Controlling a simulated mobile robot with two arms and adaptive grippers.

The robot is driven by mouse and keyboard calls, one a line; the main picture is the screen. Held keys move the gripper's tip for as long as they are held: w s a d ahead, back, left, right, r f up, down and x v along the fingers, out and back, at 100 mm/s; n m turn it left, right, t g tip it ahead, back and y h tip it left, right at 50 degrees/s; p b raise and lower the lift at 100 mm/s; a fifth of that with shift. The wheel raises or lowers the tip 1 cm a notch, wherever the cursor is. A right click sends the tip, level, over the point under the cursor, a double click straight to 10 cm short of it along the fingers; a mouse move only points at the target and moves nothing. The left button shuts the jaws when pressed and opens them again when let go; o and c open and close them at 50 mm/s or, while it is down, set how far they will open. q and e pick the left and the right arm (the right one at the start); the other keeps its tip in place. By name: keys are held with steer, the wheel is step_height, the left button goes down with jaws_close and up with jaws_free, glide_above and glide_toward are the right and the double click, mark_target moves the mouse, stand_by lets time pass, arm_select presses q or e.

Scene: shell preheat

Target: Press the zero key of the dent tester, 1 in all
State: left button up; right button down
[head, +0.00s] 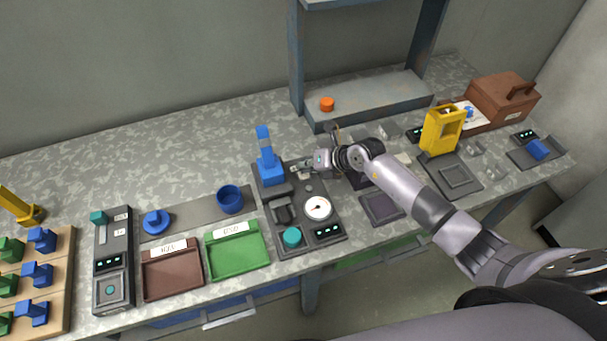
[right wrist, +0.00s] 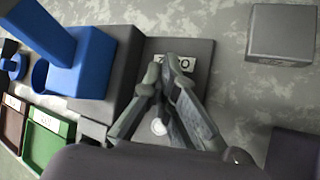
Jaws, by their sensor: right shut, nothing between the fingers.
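The dent tester (head: 267,207) is a dark grey unit with a blue lever (head: 268,166), a white round dial (head: 318,208), a teal button (head: 292,237) and a small display. My right gripper (head: 303,170) is over the tester's far right corner, right of the blue lever. In the right wrist view its fingers (right wrist: 168,75) are shut and empty, their tips over a white label (right wrist: 186,65) whose visible letters end in "O". The tips partly cover the label. I cannot make out the zero key there or tell whether the fingers touch it. My left gripper is not in view.
Red-brown (head: 171,270) and green (head: 237,250) trays lie left of the tester, with a blue cup (head: 230,199) behind. A raised grey shelf (head: 370,99) with an orange disc (head: 327,104) stands behind. A yellow device (head: 441,131) stands to the right.

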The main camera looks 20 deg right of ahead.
steer(key=shift+f, duration=0.45)
stand_by(0.6)
steer(key=shift+r, duration=0.1)
steer(key=shift+r+p, duration=0.65)
steer(key=shift+r, duration=0.1)
step_height(320, 180, up, 5)
steer(key=p, duration=0.5)
steer(key=shift+r, duration=0.1)
stand_by(0.3)
stand_by(0.4)
